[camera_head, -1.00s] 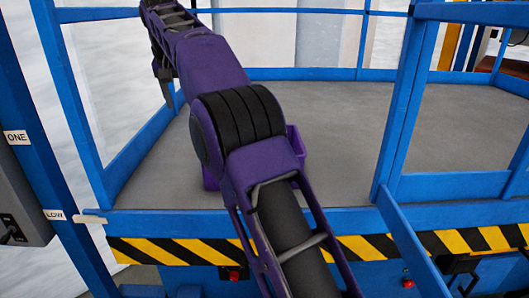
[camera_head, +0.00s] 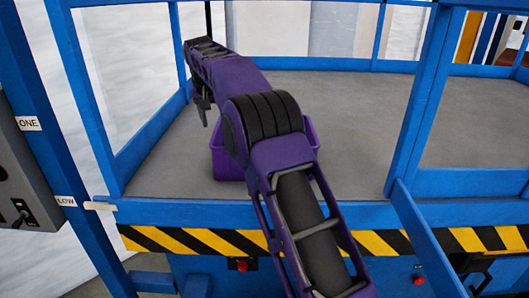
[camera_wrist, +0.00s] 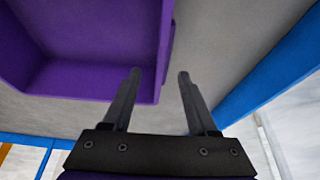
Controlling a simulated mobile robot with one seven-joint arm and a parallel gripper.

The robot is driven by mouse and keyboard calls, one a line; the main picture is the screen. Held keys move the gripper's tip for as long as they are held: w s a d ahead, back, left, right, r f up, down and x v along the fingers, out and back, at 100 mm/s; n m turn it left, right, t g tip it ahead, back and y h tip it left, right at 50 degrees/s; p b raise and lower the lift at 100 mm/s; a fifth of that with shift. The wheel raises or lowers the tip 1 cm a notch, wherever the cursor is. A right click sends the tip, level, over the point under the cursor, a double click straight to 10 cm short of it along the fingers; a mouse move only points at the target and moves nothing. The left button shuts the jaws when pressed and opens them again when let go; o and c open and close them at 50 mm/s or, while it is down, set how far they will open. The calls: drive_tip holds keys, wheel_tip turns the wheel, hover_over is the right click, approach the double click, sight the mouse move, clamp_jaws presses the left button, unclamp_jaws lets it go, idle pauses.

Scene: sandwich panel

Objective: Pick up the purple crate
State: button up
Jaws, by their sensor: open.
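The purple crate (camera_head: 230,166) stands on the grey platform floor in the head view, partly hidden behind my arm. In the wrist view the crate (camera_wrist: 90,45) fills the upper left, with its open inside showing. My gripper (camera_wrist: 160,73) is open and empty, near the crate's right wall in the wrist view. The left finger overlaps the crate's edge there and the right finger is over bare floor. I cannot tell whether either touches. In the head view my gripper (camera_head: 204,110) hangs at the upper left of the crate, small and dark.
Blue railings (camera_head: 401,110) surround the platform floor (camera_head: 355,125). A blue beam and a yellow-black striped edge (camera_head: 195,240) run along the front. A grey control box (camera_head: 22,180) stands at the left. The floor right of the crate is clear.

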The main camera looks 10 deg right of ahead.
sight(215, 129)
drive_tip(key=x, duration=0.5)
drive_tip(key=shift+a, duration=0.2)
clamp_jaws()
drive_tip(key=shift+r, duration=0.1)
idle(1.0)
